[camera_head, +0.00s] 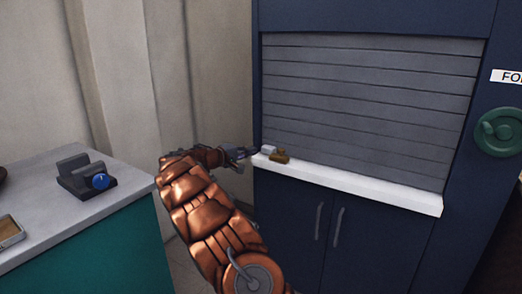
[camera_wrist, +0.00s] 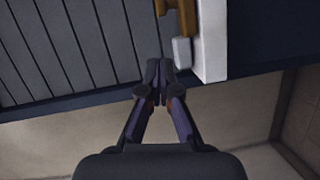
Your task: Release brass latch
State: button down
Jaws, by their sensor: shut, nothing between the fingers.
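The brass latch (camera_head: 281,156) sits on the white sill at the lower left of the grey slatted shutter (camera_head: 370,105). A small pale block (camera_head: 268,150) is at its left side. In the wrist view the brass latch (camera_wrist: 180,14) is at the top, with the pale block (camera_wrist: 182,52) just below it. My gripper (camera_head: 254,151) is at the left end of the sill, left of the latch. In the wrist view my gripper (camera_wrist: 160,68) has its fingertips together and empty, close beside the pale block. I cannot tell whether they touch it.
The white sill (camera_head: 370,187) runs along the front of the dark blue cabinet (camera_head: 385,235). A green round handwheel (camera_head: 499,132) is on the right. A grey counter (camera_head: 110,205) at left holds a dark device with a blue knob (camera_head: 100,181).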

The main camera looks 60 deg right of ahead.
jog(key=shift+v, duration=2.1)
jog(key=shift+s+a, duration=0.1)
jog(key=s+a+f+n+y, duration=0.1)
jog(key=s+a+f+y, duration=0.35)
jog(key=s+a, duration=1)
jog(key=s+a+f+n+t+y, duration=0.15)
jog(key=s+a+f+y, duration=0.4)
jog(key=a, duration=1.65)
jog(key=s+a+f+n+y, duration=0.25)
jog(key=s+a+y, duration=0.35)
jog(key=s+a, duration=1)
notch_tip(320, 180, up, 26)
jog(key=w+a+t+p, duration=0.1)
jog(key=p, duration=2.4)
jog(key=shift+w+a+r+m, duration=0.25)
jog(key=shift+w+a+m, duration=0.05)
jog(key=shift+w+m, duration=0.1)
jog(key=shift+d, duration=0.1)
